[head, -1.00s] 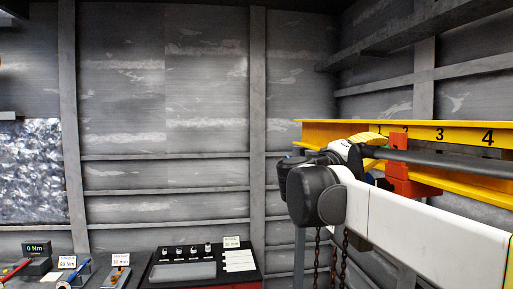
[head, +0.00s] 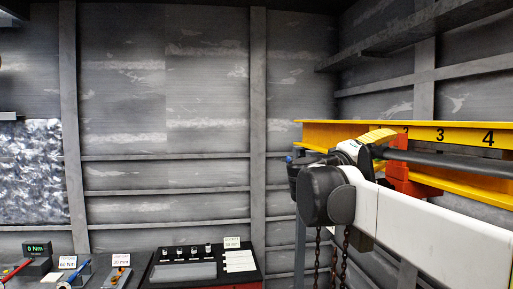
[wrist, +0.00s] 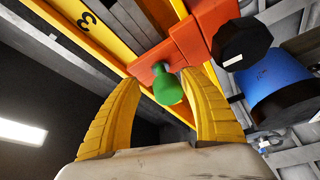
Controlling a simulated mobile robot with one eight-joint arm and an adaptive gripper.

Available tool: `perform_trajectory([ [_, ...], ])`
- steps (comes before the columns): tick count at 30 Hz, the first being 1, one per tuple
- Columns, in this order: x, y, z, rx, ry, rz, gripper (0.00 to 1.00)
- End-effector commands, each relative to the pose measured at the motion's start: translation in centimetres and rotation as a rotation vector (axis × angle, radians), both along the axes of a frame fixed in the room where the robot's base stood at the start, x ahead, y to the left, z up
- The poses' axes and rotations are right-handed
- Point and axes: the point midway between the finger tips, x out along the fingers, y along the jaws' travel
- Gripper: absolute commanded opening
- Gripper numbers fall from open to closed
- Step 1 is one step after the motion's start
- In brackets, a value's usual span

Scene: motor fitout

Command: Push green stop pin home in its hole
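The green stop pin (wrist: 168,88) shows in the wrist view, its rounded head standing out from an orange-red block (wrist: 189,50) on the yellow beam (wrist: 80,25). My gripper (wrist: 162,78) has its two yellow ribbed fingers apart, one on each side of the pin. A gap shows on the left of the pin; the right finger is very close to it, and I cannot tell whether they touch. In the head view my gripper (head: 378,137) is in front of the beam, beside the orange-red block (head: 398,176). The pin and its hole are hidden there.
A dark knob (wrist: 241,43) and a blue cylinder (wrist: 272,82) sit right of the pin in the wrist view. Chains (head: 333,255) hang below the beam. A bench with a black tray (head: 190,270) and labelled tools is at lower left. The back wall is clear.

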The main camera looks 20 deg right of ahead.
Motion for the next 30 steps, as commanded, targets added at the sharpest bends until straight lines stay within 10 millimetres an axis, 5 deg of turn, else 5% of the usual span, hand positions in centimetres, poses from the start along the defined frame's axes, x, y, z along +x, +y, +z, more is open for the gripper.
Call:
perform_trajectory([
  [8, 0.0, 1.0, -0.2, 0.0, -0.001, 0.003, 0.52],
  [21, -1.2, 9.7, -1.6, -0.001, 0.0, 0.004, 0.52],
  [30, -1.6, 11.8, -1.9, 0.0, 0.0, 0.0, 0.52],
])
